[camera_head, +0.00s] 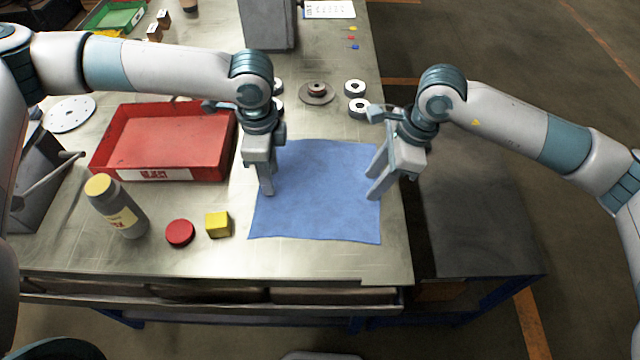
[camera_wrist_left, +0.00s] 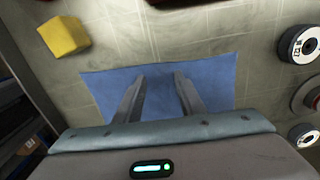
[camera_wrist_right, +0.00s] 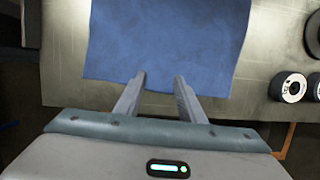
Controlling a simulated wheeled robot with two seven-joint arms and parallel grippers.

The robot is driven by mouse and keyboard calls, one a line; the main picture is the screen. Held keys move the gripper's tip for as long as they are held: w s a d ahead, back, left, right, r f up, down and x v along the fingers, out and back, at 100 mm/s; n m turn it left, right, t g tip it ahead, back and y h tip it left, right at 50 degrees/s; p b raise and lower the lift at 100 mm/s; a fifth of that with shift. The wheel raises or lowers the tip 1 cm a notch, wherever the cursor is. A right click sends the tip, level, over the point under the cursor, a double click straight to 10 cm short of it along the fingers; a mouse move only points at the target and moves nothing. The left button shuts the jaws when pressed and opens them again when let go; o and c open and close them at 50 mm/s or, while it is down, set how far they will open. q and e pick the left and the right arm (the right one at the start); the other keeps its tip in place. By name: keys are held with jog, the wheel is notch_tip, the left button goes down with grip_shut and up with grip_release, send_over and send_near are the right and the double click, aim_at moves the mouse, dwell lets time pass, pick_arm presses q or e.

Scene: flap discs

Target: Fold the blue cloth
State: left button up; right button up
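The blue cloth (camera_head: 318,200) lies flat and spread out near the front right of the metal table. My left gripper (camera_head: 268,190) is over the cloth's left part, pointing down. In the left wrist view its two fingers (camera_wrist_left: 160,82) stand apart over the cloth (camera_wrist_left: 205,85) with nothing between them. My right gripper (camera_head: 372,190) is at the cloth's right edge. In the right wrist view its fingers (camera_wrist_right: 162,80) are apart, with the cloth (camera_wrist_right: 165,40) beyond and under the tips. Whether either gripper touches the cloth I cannot tell.
A red tray (camera_head: 165,135) stands left of the cloth. A bottle (camera_head: 117,207), a red disc (camera_head: 180,232) and a yellow cube (camera_head: 217,224) are at the front left. Several discs (camera_head: 317,92) lie behind the cloth. The table's right edge is close to the cloth.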

pick_arm(q)
jog(key=shift+f, duration=0.1)
dwell(0.3)
grip_shut()
pick_arm(e)
jog(key=shift+f, duration=0.1)
grip_shut()
pick_arm(q)
jog(key=shift+r, duration=0.2)
pick_arm(e)
jog(key=shift+r, duration=0.2)
